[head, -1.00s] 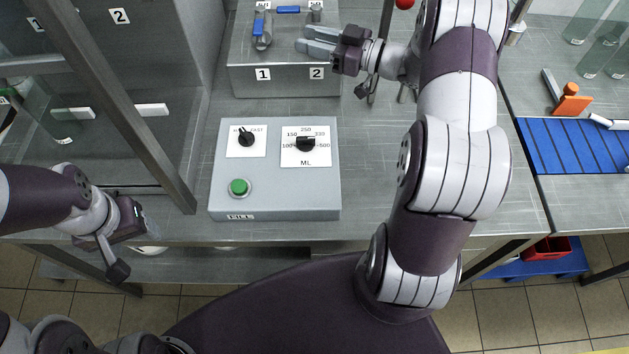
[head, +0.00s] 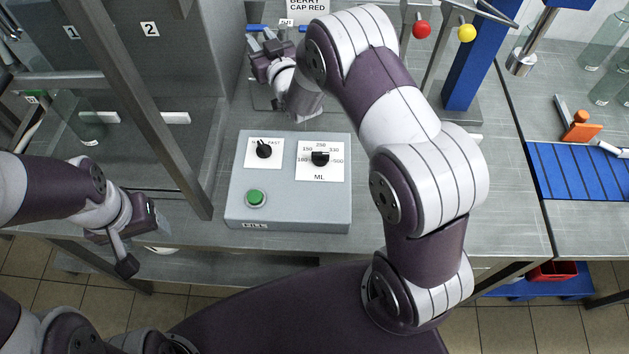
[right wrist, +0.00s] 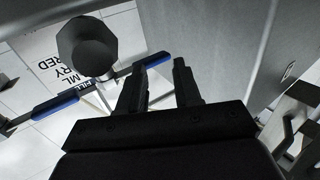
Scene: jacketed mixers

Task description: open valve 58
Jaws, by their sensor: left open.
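Blue valve handles (head: 256,28) show at the top of the head view, partly hidden by my right arm. The number 58 is not readable there. In the right wrist view, a lever with blue ends (right wrist: 55,106) crosses behind a dark round knob (right wrist: 87,46). Its right blue end (right wrist: 153,61) lies near the gap between my right gripper's fingertips (right wrist: 160,80). The fingers are apart, and contact cannot be told. My right gripper also shows in the head view (head: 264,42), close to the handles. My left gripper (head: 140,228) is open and empty at the lower left.
A grey control box (head: 290,205) with two dials and a green button (head: 256,198) stands on the bench below my right gripper. A metal post (head: 140,110) stands at left. Red (head: 422,30) and yellow (head: 467,33) balls and a blue column (head: 470,65) are at right.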

